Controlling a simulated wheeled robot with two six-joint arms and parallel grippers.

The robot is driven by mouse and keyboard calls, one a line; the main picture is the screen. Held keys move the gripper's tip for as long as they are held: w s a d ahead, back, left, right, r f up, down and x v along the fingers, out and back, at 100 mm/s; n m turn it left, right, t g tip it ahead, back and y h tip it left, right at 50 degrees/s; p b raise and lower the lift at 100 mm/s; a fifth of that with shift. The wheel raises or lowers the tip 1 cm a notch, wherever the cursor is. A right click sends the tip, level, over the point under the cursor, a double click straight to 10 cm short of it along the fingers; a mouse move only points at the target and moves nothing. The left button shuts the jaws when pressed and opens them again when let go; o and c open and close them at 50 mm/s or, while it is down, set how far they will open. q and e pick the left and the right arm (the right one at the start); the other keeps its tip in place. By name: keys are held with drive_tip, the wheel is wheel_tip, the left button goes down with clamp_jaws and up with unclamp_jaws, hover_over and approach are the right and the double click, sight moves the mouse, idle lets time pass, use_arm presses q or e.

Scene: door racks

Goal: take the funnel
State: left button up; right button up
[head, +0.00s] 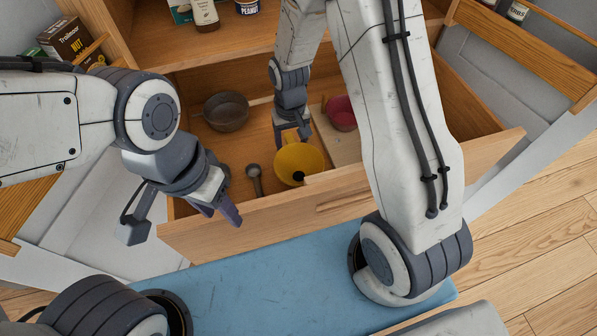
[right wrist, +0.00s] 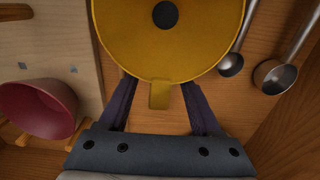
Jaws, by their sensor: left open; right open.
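The yellow funnel (head: 290,162) lies in the open drawer, with its dark round hole showing. In the right wrist view the funnel (right wrist: 168,52) fills the top middle, and its small tab handle (right wrist: 160,95) points toward my gripper. My right gripper (right wrist: 161,105) is open, with one finger on each side of the tab and a gap on both sides. In the head view my right gripper (head: 291,134) reaches down behind the funnel, partly hidden. My left gripper (head: 228,207) is open and empty above the drawer's front left part.
The drawer (head: 400,180) also holds a dark pan (head: 226,112), a metal measuring spoon (head: 255,180), a pink bowl (head: 341,115) and a light board (head: 345,146). Two spoons (right wrist: 270,75) lie close beside the funnel. Jars and boxes stand on the shelf above.

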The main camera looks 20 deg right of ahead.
wheel_tip(320, 180, down, 3)
drive_tip(key=shift+s+f, duration=0.1)
clamp_jaws()
idle(0.3)
